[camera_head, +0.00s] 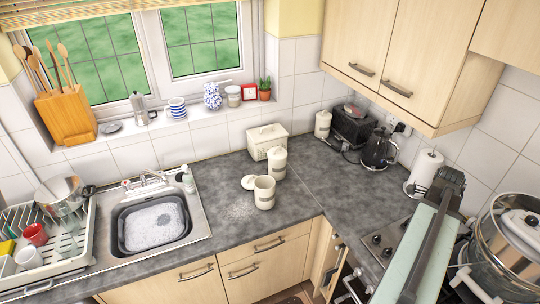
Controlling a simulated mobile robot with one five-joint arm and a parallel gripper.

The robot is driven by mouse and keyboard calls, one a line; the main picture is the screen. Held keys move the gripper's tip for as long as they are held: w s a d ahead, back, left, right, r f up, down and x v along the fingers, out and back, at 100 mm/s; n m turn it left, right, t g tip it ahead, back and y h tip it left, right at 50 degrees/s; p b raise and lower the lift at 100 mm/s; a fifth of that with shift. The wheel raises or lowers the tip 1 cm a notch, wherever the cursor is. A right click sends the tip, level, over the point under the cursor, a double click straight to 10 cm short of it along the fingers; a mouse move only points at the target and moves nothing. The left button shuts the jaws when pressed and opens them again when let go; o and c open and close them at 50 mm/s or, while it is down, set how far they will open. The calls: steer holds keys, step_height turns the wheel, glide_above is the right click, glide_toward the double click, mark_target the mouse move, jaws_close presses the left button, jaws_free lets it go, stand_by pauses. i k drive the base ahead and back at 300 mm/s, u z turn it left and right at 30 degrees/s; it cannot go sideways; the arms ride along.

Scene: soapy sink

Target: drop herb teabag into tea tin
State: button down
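An open cream canister (264,193), which looks like the tea tin, stands upright on the grey counter right of the sink. A round cream lid (249,182) is beside it on the left. A similar closed canister (273,163) stands just behind it. Any label is too small to read. I cannot make out a herb teabag anywhere. A long pale green and dark grey part at the lower right looks like my arm. My gripper's fingers do not show, so I cannot see whether they hold anything.
A cream bread bin (267,142) stands behind the canisters. The soapy sink (153,223) and dish rack (45,245) are at left. A black kettle (379,150), paper towel roll (425,170) and hob (384,246) are at right. The corner counter (325,180) is mostly clear. Pale specks lie near the open canister.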

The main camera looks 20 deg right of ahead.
mark_target(268, 196)
steer(key=u, duration=0.05)
steer(key=i, duration=0.95)
steer(key=u, duration=1.3)
